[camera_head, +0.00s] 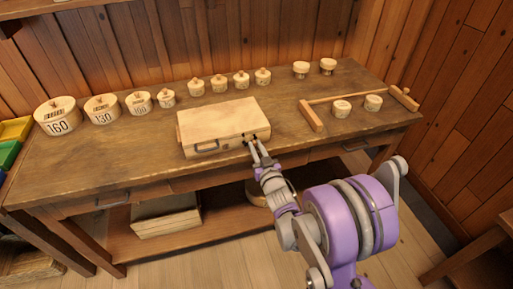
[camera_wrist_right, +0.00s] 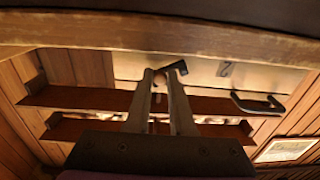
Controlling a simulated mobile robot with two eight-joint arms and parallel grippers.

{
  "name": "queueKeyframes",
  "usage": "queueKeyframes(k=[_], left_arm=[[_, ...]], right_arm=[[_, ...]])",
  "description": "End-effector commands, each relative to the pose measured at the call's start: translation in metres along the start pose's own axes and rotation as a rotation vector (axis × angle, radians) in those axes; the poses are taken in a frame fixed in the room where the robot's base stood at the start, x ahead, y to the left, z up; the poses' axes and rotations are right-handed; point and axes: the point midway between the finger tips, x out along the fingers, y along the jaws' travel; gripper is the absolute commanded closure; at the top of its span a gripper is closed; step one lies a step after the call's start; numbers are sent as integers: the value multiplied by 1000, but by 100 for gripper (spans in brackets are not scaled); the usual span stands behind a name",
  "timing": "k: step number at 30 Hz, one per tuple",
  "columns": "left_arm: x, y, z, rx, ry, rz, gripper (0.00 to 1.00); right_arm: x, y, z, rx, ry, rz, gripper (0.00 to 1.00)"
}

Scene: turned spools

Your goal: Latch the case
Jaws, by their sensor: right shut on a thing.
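The pale wooden case (camera_head: 222,117) lies on the workbench with its lid down. A dark handle (camera_head: 206,148) is on its front face; the handle also shows in the right wrist view (camera_wrist_right: 258,104). My right gripper (camera_head: 251,140) is at the right part of the case's front. In the right wrist view my gripper (camera_wrist_right: 162,72) has its fingertips close together at a small dark latch (camera_wrist_right: 179,67) and is shut on it. The fingers partly hide the latch, so its exact position is unclear. My left gripper is not in view.
Numbered round boxes (camera_head: 57,117) and several small lidded pots (camera_head: 219,84) stand along the back of the workbench (camera_head: 120,157). The bench in front of the boxes is clear.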

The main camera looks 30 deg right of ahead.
Motion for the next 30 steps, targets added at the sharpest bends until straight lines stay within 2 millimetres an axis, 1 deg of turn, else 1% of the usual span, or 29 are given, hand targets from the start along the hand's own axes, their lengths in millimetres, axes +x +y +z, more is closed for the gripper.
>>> queueKeyframes(k=[8,14,20,30], left_arm=[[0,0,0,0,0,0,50],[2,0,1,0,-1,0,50],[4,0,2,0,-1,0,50],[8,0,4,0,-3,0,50]], right_arm=[[0,0,-1,-21,0,0,100],[0,0,-3,-106,0,0,100],[0,-2,-8,-262,1,0,100],[0,-6,-17,-582,4,0,100]])
